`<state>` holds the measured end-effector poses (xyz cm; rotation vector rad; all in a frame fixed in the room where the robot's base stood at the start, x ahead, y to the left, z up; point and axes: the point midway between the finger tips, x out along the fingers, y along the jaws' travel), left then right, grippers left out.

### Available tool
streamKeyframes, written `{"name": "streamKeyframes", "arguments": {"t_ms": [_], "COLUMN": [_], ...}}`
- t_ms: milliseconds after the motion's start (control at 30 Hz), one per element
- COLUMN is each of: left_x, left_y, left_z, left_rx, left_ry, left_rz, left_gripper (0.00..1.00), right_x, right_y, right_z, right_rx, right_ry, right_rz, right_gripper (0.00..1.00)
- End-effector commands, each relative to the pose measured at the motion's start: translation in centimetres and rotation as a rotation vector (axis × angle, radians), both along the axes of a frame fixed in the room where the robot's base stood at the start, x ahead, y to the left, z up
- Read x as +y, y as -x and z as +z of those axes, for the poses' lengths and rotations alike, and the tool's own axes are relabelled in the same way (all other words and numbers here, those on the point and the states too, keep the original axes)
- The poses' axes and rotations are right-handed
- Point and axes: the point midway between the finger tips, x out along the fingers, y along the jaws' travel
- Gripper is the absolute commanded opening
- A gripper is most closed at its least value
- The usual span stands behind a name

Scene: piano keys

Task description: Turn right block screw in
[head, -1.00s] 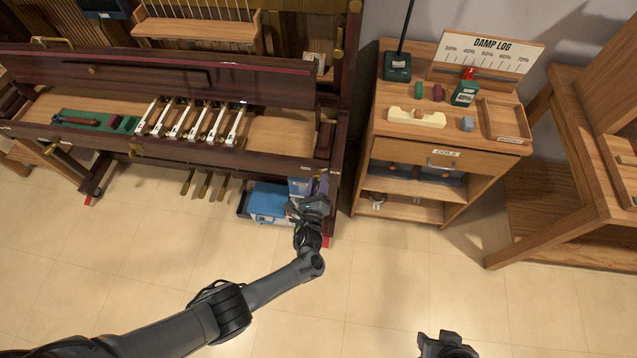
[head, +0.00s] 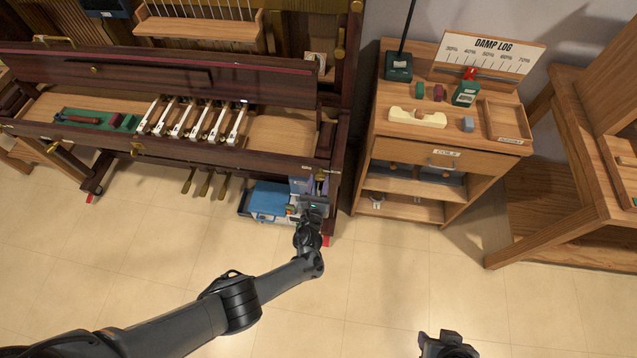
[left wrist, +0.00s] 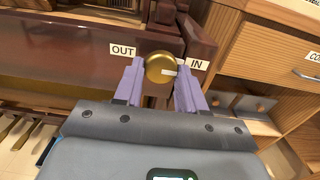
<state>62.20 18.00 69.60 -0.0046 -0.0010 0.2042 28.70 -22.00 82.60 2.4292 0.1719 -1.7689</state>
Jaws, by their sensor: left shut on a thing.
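The right block screw is a round brass knob (left wrist: 159,68) on the dark red-brown piano front. In the left wrist view it sits between an OUT label (left wrist: 123,51) and an IN label (left wrist: 198,64). A pale mark on its face points right, toward IN. My left gripper (left wrist: 160,84) has its two purple fingers on either side of the knob, shut on it. In the head view my left gripper (head: 316,188) is at the piano's right end and hides the knob. My right gripper (head: 447,346) is at the bottom edge, its fingers not clear.
A blue-topped case (head: 268,199) sits low under the piano's right side, beside my left gripper. A wooden cabinet (head: 440,160) with a DAMP LOG board (head: 492,57) stands to the right. The tiled floor (head: 400,285) in front is open.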

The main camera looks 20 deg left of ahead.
Motion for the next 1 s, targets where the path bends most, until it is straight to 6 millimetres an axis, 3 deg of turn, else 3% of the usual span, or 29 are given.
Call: {"name": "streamKeyframes", "arguments": {"t_ms": [500, 533, 667, 1000], "left_x": [0.02, 0.02, 0.02, -0.04], "left_y": [0.01, 0.01, 0.01, 0.19], "left_z": [-0.05, -0.05, -0.04, 0.02], "left_rx": [0.005, 0.005, 0.005, 0.005], "left_ry": [-0.021, -0.021, -0.02, -0.019], "left_rz": [0.0, 0.0, 0.0, 0.0], "left_gripper": [0.1, 0.43, 0.63, 0.64], "right_x": [0.19, 0.21, 0.24, 0.23], "right_y": [-0.02, -0.02, -0.02, -0.02], "right_z": [0.03, 0.03, 0.03, 0.19], "right_rx": [0.0, 0.0, 0.0, 0.0], "right_ry": [-0.008, -0.008, -0.011, -0.009], "right_rz": [-0.005, -0.006, -0.007, -0.006], "right_gripper": [0.43, 0.43, 0.43, 0.43]}}
